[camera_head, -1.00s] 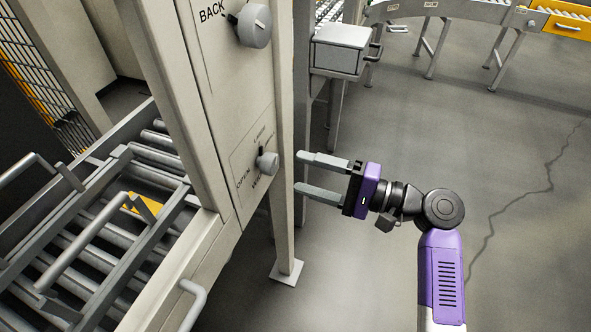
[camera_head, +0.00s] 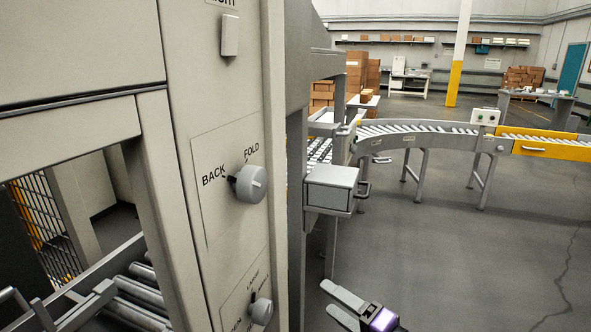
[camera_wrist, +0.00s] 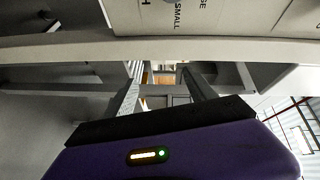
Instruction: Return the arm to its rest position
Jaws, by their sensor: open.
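My gripper (camera_head: 345,304) shows at the bottom of the head view, with its two grey fingers apart and nothing between them. It is to the right of the machine's control panel (camera_head: 225,150), apart from it in the picture. Most of my arm is below the frame. In the wrist view my gripper (camera_wrist: 160,85) also has spread, empty fingers, with a beige beam of the machine (camera_wrist: 60,48) crossing the upper part of the picture.
The panel has a BACK/FOLD knob (camera_head: 251,183) and a lower knob (camera_head: 261,311). A grey box (camera_head: 331,188) juts out behind the panel. A curved roller conveyor (camera_head: 415,136) runs to the right. The floor (camera_head: 470,260) on the right is clear.

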